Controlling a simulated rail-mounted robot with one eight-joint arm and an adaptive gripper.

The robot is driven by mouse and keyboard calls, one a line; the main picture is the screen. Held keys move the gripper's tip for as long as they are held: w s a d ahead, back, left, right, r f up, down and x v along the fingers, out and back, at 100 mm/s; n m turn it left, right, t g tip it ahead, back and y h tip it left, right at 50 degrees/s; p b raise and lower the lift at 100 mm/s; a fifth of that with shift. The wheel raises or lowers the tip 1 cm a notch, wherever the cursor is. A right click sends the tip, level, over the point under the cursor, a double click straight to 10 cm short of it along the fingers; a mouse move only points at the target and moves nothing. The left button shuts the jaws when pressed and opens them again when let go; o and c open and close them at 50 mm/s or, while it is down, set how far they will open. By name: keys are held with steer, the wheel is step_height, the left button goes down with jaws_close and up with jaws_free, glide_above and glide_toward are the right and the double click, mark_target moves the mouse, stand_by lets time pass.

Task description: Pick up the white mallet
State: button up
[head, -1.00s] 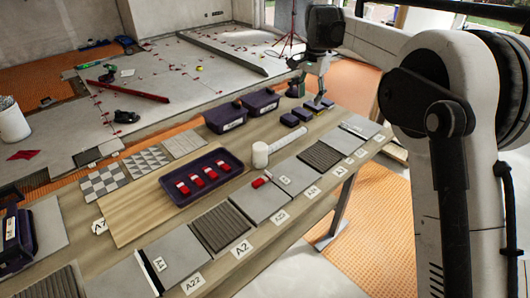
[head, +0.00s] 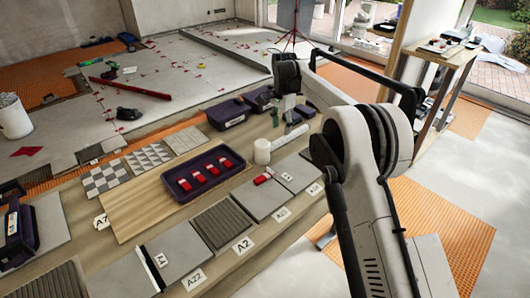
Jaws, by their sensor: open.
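The white mallet lies on the long workbench (head: 130,200). Its round white head (head: 262,152) stands near the purple tray, and its pale handle (head: 292,136) runs to the back right. My gripper (head: 291,119) points down over the bench beside the handle's far part. It looks apart from the mallet, but its height above the handle is hard to tell. It is open, and its fingertips are small in this view.
A purple tray (head: 238,168) with several red pieces sits left of the mallet. Purple bins (head: 228,115) stand behind it. Grey tiles (head: 268,199) and label cards line the front edge. A loose red piece (head: 263,178) lies close to the mallet head.

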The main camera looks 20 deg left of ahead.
mark_target(280, 140)
steer(key=shift+s+a+f+b, duration=0.1)
steer(key=shift+f+b, duration=0.1)
steer(key=shift+f, duration=1.55)
steer(key=shift+s+f+b, duration=0.1)
steer(key=shift+f+b, duration=0.1)
steer(key=shift+f, duration=1.5)
jaws_close()
